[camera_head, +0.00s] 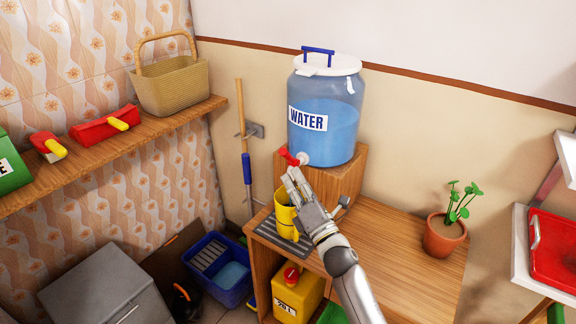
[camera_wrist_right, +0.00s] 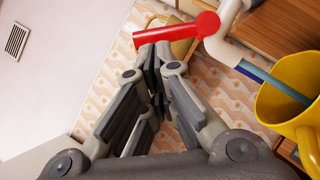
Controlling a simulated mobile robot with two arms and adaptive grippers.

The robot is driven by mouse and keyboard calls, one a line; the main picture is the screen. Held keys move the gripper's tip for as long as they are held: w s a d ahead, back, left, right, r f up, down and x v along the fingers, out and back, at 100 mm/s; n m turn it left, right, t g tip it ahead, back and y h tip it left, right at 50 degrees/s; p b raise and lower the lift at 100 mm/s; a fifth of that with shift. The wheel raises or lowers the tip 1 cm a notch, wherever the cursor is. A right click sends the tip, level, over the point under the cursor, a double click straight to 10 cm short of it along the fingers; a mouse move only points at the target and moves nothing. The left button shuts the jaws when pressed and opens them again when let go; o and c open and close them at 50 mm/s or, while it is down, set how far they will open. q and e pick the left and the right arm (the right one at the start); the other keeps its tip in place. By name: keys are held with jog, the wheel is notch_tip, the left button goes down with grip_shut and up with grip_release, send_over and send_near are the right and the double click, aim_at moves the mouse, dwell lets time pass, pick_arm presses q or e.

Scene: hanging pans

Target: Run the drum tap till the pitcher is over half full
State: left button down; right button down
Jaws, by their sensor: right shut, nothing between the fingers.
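The clear water drum (camera_head: 338,140) with a white lid and blue handle stands on a wooden block, partly filled with blue water. Its red tap lever (camera_head: 289,156) shows large in the wrist view (camera_wrist_right: 178,30), beside the white spout (camera_wrist_right: 226,46). A blue stream (camera_wrist_right: 268,82) runs from the spout into the yellow pitcher (camera_wrist_right: 287,75). The pitcher (camera_head: 284,218) stands upright below the tap; its water level is hidden. My right gripper (camera_head: 291,174) is shut and empty, its fingertips (camera_wrist_right: 154,50) close against the lever's end; contact is unclear. My left gripper is out of view.
The pitcher stands on a grey slatted drip mat (camera_head: 268,230) at the wooden bench's left end. A potted plant (camera_head: 444,236) stands at the right, with bare bench between. A shelf (camera_head: 150,126) with a basket (camera_head: 172,88) is at left. A blue bucket (camera_head: 218,270) is below.

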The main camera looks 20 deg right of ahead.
aim_at(288, 153)
jog(key=shift+p+x, duration=0.35)
jog(key=shift+x, duration=1.4)
jog(key=r+m+p, duration=0.1)
jog(key=p, duration=0.2)
jog(key=r+m+g+h+p, duration=0.1)
jog(key=m+p, duration=0.1)
jog(key=p, duration=0.1)
jog(key=d+r+m+h+p, duration=0.1)
jog(key=m+p, duration=0.1)
jog(key=p, duration=0.1)
jog(key=shift+w+g, duration=0.4)
jog(key=shift+w+d+r+m+h+p, duration=0.2)
jog(key=shift+w+d+m+h+p, duration=0.1)
jog(key=shift+w+d+m, duration=0.25)
jog(key=shift+d, duration=0.1)
jog(key=shift+s, duration=0.1)
